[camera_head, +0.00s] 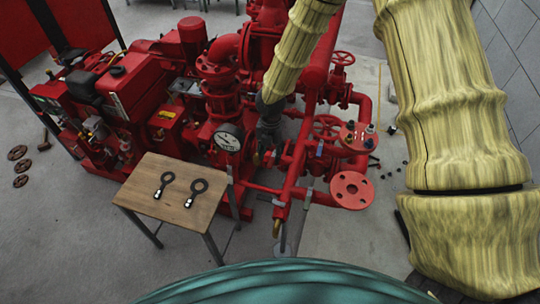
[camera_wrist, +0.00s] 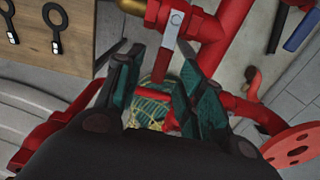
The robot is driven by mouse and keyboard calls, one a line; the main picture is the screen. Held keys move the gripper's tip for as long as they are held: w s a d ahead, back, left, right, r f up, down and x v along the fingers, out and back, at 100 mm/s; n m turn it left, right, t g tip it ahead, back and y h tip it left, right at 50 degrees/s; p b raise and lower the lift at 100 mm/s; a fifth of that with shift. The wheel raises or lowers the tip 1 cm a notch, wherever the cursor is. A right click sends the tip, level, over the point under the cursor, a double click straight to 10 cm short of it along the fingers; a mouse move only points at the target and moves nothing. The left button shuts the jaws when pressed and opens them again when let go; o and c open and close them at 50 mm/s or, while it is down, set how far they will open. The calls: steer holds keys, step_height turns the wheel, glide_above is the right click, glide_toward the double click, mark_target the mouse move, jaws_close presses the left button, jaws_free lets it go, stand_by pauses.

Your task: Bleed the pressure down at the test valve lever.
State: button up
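A lever (camera_wrist: 171,33) with a grey plate, a bolt and red edges shows at top centre in the wrist view, on a red pipe beside a brass fitting (camera_wrist: 132,5). I take it for the test valve lever. My gripper (camera_wrist: 152,75) is open, with dark green fingers spread on both sides. The lever's lower end lies close to the right finger; contact cannot be told. A red part shows beyond the gap between the fingers. In the head view my gripper (camera_head: 268,125) is beside the red piping, right of the pressure gauge (camera_head: 228,141), and partly hides the valve.
A wooden table (camera_head: 150,205) with two dark ring-ended tools stands left. A red flange (camera_head: 351,189) is right of the valve. Red pump machinery (camera_head: 120,90) fills the back left. Floor is open in front.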

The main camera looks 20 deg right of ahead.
mark_target(272, 159)
steer(key=shift+s+a+f, duration=0.15)
steer(key=shift+s+f, duration=0.3)
steer(key=shift+f, duration=0.05)
steer(key=shift+w+f+p, duration=0.3)
steer(key=shift+f+p, duration=0.1)
steer(key=shift+f, duration=0.5)
steer(key=shift+s, duration=0.1)
steer(key=shift+r, duration=0.15)
jaws_close()
